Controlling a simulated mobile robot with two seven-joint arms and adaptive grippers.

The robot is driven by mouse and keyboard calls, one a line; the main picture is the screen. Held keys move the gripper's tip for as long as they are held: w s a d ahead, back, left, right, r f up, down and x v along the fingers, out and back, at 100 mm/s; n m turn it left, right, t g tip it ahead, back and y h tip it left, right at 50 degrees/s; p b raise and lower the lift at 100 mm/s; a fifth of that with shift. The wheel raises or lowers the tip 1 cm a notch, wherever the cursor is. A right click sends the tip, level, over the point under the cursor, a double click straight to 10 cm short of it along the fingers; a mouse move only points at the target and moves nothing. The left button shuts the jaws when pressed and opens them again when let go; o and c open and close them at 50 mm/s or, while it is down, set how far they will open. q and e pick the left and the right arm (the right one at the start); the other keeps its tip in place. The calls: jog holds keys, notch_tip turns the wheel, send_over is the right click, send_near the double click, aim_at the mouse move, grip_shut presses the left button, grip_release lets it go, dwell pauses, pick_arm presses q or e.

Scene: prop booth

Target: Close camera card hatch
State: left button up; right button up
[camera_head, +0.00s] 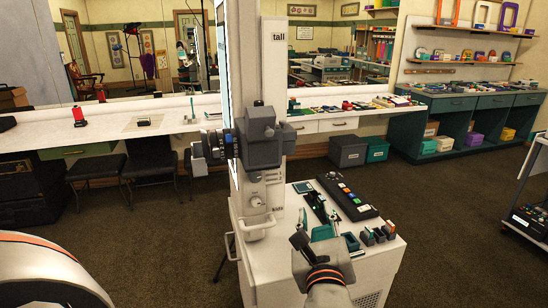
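The dark grey camera (262,138) is mounted on a tall white column, with its black lens pointing left. I cannot make out its card hatch or whether that is open.
The white cabinet (258,270) carries a black button panel (346,197), teal trays and small blocks close to my gripper. A white handle (256,231) juts from the column. A long white counter (35,138) and a teal shelf unit (462,128) stand behind.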

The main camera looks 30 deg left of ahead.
aim_at(270, 134)
pick_arm(q)
jog(key=s+a+r+y, duration=0.2)
jog(key=s+r+y, duration=0.2)
jog(key=r, duration=0.3)
jog(key=s+a+r+y, duration=0.1)
jog(key=s+r+y, duration=0.35)
jog(key=r, duration=0.25)
jog(key=shift+g, duration=0.4)
jog(key=shift+x, duration=4)
jog(key=shift+s+r, duration=0.1)
jog(key=shift+r, duration=0.05)
grip_shut()
